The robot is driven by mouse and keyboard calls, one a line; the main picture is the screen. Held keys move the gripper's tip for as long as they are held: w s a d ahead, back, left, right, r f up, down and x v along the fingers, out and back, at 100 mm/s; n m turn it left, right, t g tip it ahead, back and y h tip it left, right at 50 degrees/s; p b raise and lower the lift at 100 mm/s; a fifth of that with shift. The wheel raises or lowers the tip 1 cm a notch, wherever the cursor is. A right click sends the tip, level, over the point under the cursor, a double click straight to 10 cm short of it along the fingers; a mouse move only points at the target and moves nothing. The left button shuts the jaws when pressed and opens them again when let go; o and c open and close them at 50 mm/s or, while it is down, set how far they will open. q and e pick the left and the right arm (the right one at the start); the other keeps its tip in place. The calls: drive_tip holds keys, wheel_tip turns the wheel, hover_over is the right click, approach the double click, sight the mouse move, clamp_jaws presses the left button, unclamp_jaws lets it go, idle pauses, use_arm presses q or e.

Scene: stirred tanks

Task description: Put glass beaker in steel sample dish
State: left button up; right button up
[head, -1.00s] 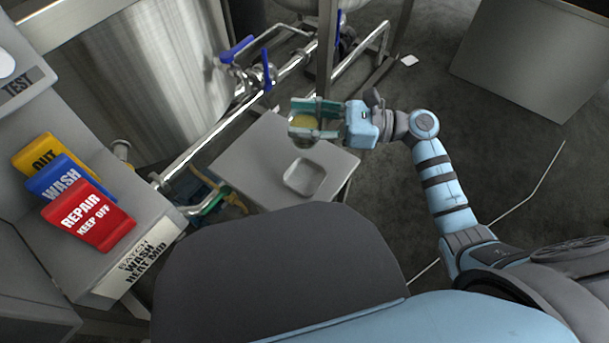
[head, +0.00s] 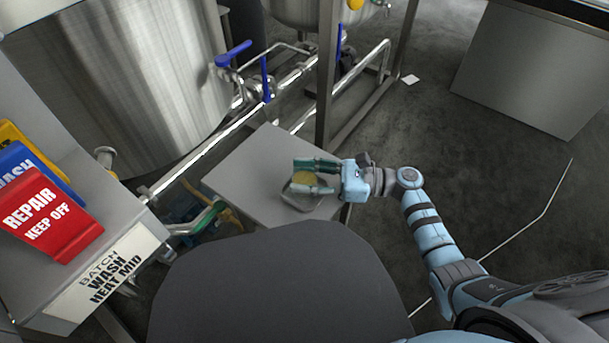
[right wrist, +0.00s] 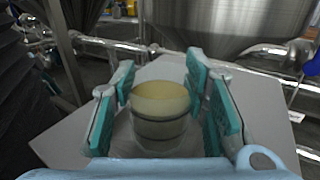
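The glass beaker (head: 303,180), with yellowish contents, is upright between the fingers of my right gripper (head: 315,176). In the right wrist view the beaker (right wrist: 160,118) stands between the teal finger pads, which appear to press on its sides. The steel sample dish (head: 297,202) lies on the grey table, directly under the beaker and partly hidden by it and the lower finger. I cannot tell whether the beaker's base touches the dish. My left gripper is not in view.
The grey table (head: 258,160) is bare behind the dish. Pipes with blue valve handles (head: 266,80) run behind it, next to a large steel tank (head: 130,85). Red, blue and yellow signs (head: 48,215) stand on a panel at left.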

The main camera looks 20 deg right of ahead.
drive_tip(key=o, duration=0.5)
drive_tip(key=shift+c, duration=0.2)
drive_tip(key=shift+s+d, duration=0.1)
drive_tip(key=shift+d, duration=0.2)
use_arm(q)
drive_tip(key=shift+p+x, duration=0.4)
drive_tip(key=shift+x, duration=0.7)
use_arm(e)
drive_tip(key=v, duration=1.1)
drive_tip(key=shift+d, duration=0.2)
drive_tip(key=shift+r, duration=0.1)
